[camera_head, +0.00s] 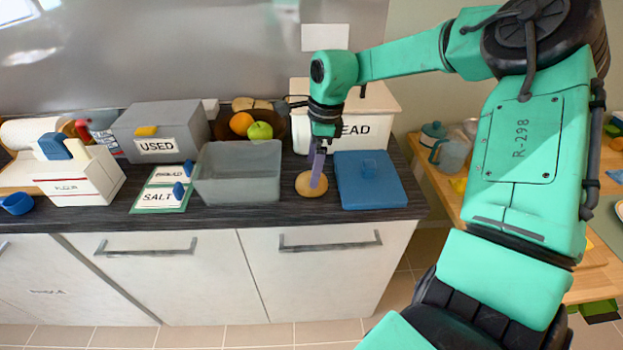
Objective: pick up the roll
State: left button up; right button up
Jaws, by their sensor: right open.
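A round tan bread roll (311,188) lies on the dark countertop, between a clear plastic container on its left and a blue lid on its right. My right gripper (318,178) points down onto the roll from above, with its purple-grey fingers at the roll's top. The jaws are open. The roll rests on the counter, and part of its top is hidden behind the fingers. My left gripper is not in view.
The empty clear container (236,190) and the blue lid (370,181) flank the roll closely. A white bread box (377,104) stands behind the gripper. A fruit bowl (277,138), a grey box (158,127) and salt cards (160,196) are further left.

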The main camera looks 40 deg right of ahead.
jog(key=f, duration=0.2)
jog(key=shift+s+a+f+p, duration=0.2)
jog(key=shift+a+f+p, duration=0.15)
jog(key=shift+f+p, duration=0.05)
jog(key=shift+f, duration=0.35)
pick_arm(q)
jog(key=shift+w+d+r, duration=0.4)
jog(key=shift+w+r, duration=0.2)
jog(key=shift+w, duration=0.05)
pick_arm(e)
jog(key=shift+w+f, duration=0.1)
jog(key=shift+w, duration=0.05)
jog(key=c, duration=1.3)
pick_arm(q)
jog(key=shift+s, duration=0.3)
pick_arm(e)
jog(key=shift+r, duration=0.45)
pick_arm(q)
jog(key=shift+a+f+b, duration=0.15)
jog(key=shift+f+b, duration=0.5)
jog(key=shift+b, duration=0.05)
pick_arm(e)
notch_tip(320, 180, up, 19)
jog(key=shift+r, duration=0.1)
